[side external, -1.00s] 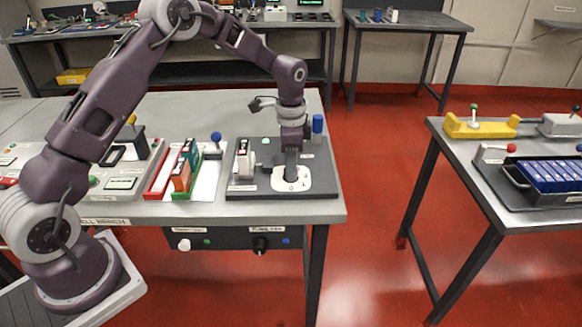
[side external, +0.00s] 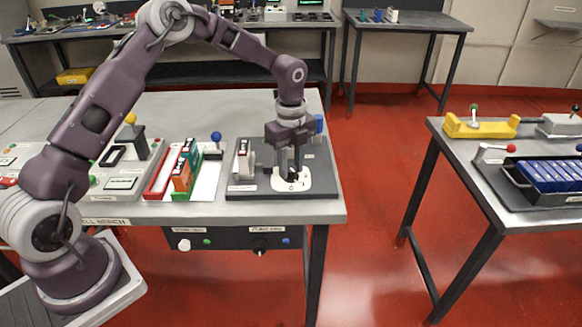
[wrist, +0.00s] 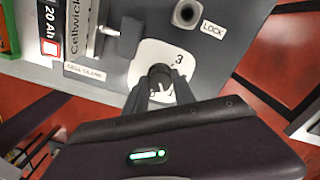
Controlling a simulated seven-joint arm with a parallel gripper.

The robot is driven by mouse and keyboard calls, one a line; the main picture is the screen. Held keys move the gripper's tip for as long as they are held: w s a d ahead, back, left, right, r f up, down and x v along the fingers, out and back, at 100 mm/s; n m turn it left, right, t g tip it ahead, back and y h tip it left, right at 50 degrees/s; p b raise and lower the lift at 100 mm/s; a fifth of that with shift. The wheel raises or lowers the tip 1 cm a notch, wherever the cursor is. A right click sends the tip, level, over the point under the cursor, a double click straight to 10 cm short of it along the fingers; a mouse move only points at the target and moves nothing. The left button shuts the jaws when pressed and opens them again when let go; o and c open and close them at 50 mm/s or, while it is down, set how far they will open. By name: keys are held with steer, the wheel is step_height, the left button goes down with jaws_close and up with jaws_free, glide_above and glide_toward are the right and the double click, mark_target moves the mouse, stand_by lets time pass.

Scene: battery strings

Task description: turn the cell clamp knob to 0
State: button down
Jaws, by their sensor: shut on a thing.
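The cell clamp knob (wrist: 160,76) is black and round, on a white dial plate (wrist: 143,54) where a "3" is readable in the wrist view. My gripper (wrist: 160,80) points down with its two dark fingers on either side of the knob, shut on it. In the side view my gripper (side external: 291,172) stands over the white plate (side external: 302,187) on the dark fixture board, and its fingers hide most of the knob. The knob's pointer setting cannot be read. A "CELL CLAMP" label (wrist: 83,70) lies left of the plate.
A clamp holding a white cell (side external: 243,160) stands just left of my gripper. A blue-topped post (side external: 318,124) stands behind it, right. A "LOCK" label (wrist: 213,28) is by a round fitting. Red and green trays with cells (side external: 183,170) lie farther left.

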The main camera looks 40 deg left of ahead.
mark_target(291, 168)
steer(key=m, duration=0.6)
steer(key=shift+m, duration=0.3)
steer(key=c, duration=1.1)
jaws_free()
steer(key=shift+r, duration=0.1)
steer(key=shift+r, duration=1.65)
